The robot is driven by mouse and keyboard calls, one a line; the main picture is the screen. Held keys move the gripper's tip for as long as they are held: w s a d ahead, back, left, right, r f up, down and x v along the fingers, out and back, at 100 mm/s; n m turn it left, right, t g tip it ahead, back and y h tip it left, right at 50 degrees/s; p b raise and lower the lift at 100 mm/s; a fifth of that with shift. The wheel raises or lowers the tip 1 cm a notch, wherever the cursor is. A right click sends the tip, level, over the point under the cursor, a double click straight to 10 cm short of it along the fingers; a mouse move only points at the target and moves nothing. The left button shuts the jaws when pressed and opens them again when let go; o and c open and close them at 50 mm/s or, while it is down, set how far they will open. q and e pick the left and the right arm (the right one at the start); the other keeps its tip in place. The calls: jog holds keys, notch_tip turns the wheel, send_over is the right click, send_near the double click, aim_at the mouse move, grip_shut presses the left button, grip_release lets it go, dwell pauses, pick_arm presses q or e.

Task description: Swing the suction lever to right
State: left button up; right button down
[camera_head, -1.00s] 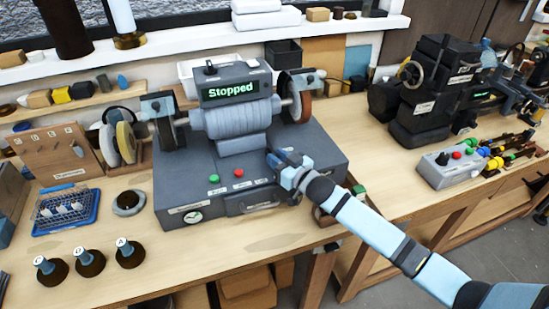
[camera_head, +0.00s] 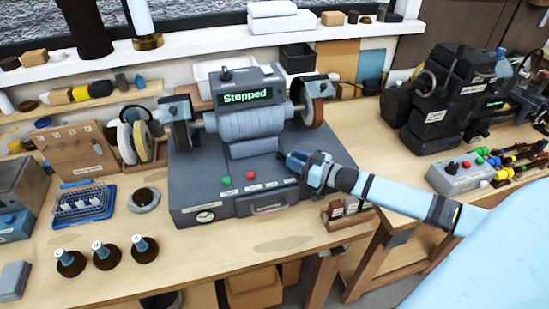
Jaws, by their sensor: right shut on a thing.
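The grey grinding machine (camera_head: 232,190) stands on the bench with its display (camera_head: 246,97) reading "Stopped". A green button (camera_head: 226,181) and a red button (camera_head: 250,176) sit on its sloped front, with small labels to their right. My right gripper (camera_head: 288,160) reaches in from the right over the right part of this panel, its fingertips low at the surface. It is shut on what appears to be the suction lever, which its fingers hide. The lever's exact angle cannot be told. My left gripper is not in view.
Grinding wheels flank the machine, with one (camera_head: 314,113) close above my right gripper. A small wooden holder (camera_head: 345,216) stands below my forearm. Several dark round pots (camera_head: 107,256) and a blue tray (camera_head: 83,204) are at left. A grey button box (camera_head: 461,176) is at right.

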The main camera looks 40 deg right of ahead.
jog(key=shift+s+f, duration=0.1)
jog(key=shift+f, duration=0.15)
jog(key=c, duration=1)
grip_release()
jog(key=shift+r, duration=0.15)
notch_tip(320, 180, up, 20)
jog(key=shift+b, duration=0.75)
